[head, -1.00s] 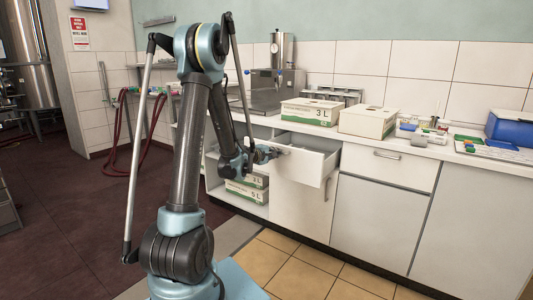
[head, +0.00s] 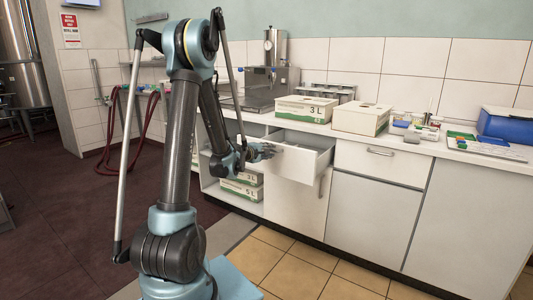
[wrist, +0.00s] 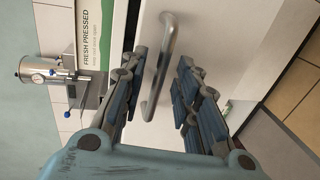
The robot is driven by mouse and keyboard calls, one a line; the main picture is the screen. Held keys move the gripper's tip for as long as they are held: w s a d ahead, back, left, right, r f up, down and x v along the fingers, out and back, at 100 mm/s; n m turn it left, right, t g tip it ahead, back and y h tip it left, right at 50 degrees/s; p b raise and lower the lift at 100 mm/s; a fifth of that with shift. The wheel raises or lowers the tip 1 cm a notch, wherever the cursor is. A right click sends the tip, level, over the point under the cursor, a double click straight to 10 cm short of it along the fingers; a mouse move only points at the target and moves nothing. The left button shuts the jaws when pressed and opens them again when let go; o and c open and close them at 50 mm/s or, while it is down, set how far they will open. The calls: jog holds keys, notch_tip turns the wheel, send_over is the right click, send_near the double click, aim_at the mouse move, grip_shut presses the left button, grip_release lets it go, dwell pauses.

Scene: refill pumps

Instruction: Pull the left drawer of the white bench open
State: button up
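The left drawer (head: 296,168) of the white bench (head: 430,140) stands pulled out, with part of its inside showing in the head view. Its metal bar handle (wrist: 161,65) shows in the wrist view against the white drawer front (wrist: 215,30). My gripper (head: 266,151) is at the drawer front in the head view. In the wrist view my gripper (wrist: 158,88) is open, its blue-grey fingers spread apart on either side of the handle. I see gaps between the handle and both fingers. The handle is hard to make out in the head view.
More boxes sit on the open shelf (head: 243,187) below left. A closed drawer (head: 383,163) is to the right. Tiled floor (head: 300,268) in front is clear.

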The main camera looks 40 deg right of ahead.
jog(key=v, duration=1.2)
jog(key=shift+w, duration=0.1)
jog(key=a+f+m+y, duration=0.25)
jog(key=a+y, duration=0.45)
jog(key=a, duration=1.9)
jog(key=s+a+f+y, duration=0.1)
jog(key=s+a, duration=0.3)
jog(key=a, duration=0.4)
jog(key=s+a+f+g+y, duration=0.1)
jog(key=s+a+y, duration=0.3)
jog(key=a, duration=0.4)
jog(key=s+a+f+y, duration=0.3)
jog(key=s+a, duration=0.2)
jog(key=a, duration=0.3)
jog(key=shift+s+a+f+g, duration=0.15)
jog(key=shift+s+a+g, duration=0.15)
jog(key=shift+a, duration=0.05)
